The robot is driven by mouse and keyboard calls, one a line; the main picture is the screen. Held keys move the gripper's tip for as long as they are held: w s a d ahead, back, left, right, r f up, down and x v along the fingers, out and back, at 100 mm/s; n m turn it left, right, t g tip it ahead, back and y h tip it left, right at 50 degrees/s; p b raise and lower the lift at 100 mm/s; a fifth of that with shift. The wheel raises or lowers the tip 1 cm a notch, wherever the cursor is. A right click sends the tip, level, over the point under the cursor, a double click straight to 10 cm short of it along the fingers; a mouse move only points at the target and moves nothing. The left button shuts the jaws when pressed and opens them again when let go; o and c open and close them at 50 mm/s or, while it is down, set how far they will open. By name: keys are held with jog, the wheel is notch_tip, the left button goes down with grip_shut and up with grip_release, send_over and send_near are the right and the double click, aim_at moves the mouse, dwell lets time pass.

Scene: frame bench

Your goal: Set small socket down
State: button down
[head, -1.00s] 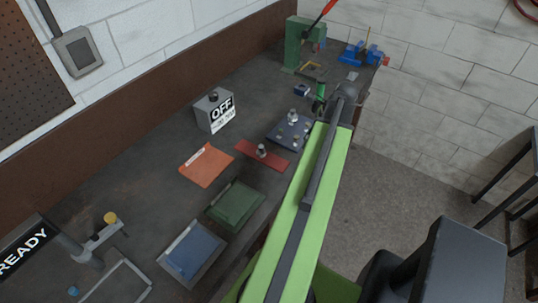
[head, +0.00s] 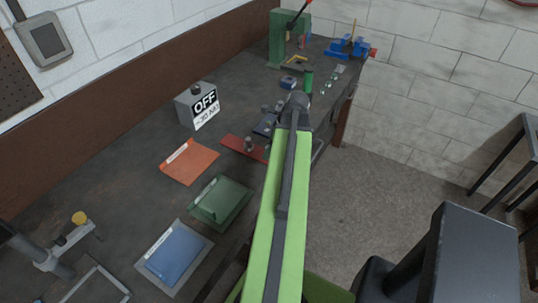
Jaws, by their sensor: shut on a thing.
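My arm reaches forward over the bench, and its far end hides my gripper, so I see neither fingertips nor anything held. A socket (head: 249,144) stands upright on the red tray (head: 232,141), just left of the arm. I cannot tell which piece is the small socket.
An orange mat (head: 190,163), a green tray (head: 220,203) and a blue tray (head: 176,254) lie nearer. A grey OFF box (head: 197,106) stands behind. A green cylinder (head: 308,82) and a blue vise (head: 351,47) are farther off.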

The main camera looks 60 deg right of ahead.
jog(key=shift+r, duration=0.15)
jog(key=shift+f, duration=0.2)
jog(key=c, duration=1.1)
grip_release()
jog(key=shift+r+p, duration=0.45)
jog(key=shift+r, duration=0.05)
jog(key=p+v, duration=1)
jog(key=v, duration=0.1)
jog(key=shift+s+r, duration=0.2)
